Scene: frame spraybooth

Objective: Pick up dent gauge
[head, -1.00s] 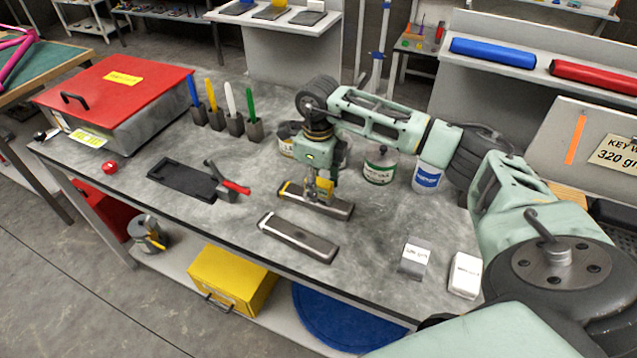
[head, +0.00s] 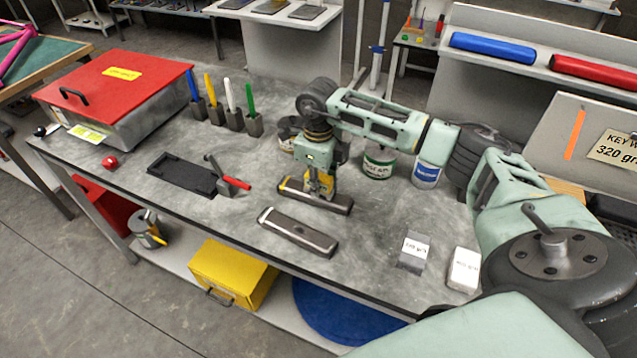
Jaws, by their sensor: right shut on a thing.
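A dark metal bar with a yellow left end (head: 341,204) lies on the grey workbench; I take it for the dent gauge. My right gripper (head: 320,191) points down over its middle and is shut on it. The fingers hide the bar's middle, and I see no clear gap between bar and bench. A similar plain bar (head: 298,231) lies in front of it, apart from the gripper. My left gripper is out of view.
A dark tray (head: 175,173) and a red-handled tool (head: 236,183) lie to the left. Several coloured markers in holders (head: 232,118) and a red-lidded box (head: 110,85) stand behind. Cans (head: 378,163) stand behind my gripper; two small blocks (head: 414,250) are at the right.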

